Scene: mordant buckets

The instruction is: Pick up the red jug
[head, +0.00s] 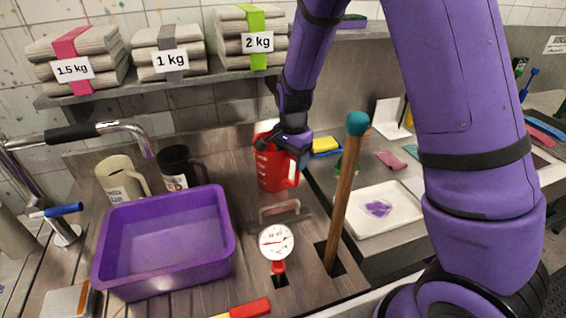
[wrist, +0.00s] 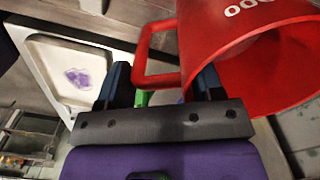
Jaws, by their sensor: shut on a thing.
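The red jug (head: 272,172) stands upright at the back of the wooden worktop, right of the dark jug. Its handle faces right in the head view. My gripper (head: 284,142) is at the jug's top, partly covering the rim. In the wrist view the jug (wrist: 225,45) fills the upper right, with its open mouth showing. The jaws (wrist: 162,82) are on either side of the red handle, and my gripper is shut on the jug there. The exact finger contact is partly hidden. I cannot tell whether the jug's base touches the worktop.
A purple basin (head: 165,240), a cream jug (head: 121,180) and a dark jug (head: 181,168) stand to the left. A dial thermometer (head: 276,243) and an upright wooden pole (head: 345,195) stand in front. A white tray (head: 385,222) lies right. A shelf with folded cloth hangs above.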

